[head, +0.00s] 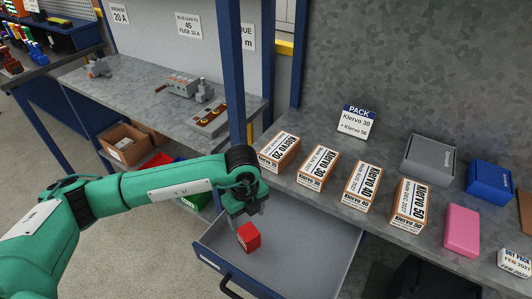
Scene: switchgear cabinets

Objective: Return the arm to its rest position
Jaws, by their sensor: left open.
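My left arm comes in from the left in the head view, green with dark joints. My left gripper (248,212) points down above an open drawer (318,243) under the grey bench. It is open and empty. A small red block (249,237) lies in the drawer just below the fingertips; a narrow gap seems to separate them, though the exact distance is hard to tell. My right gripper is not in the view.
Several Klervo boxes (361,186) stand in a row on the bench behind the drawer. A PACK sign (356,122), grey case (428,160), blue case (489,182) and pink block (462,229) are there too. A blue post (232,75) rises behind my gripper.

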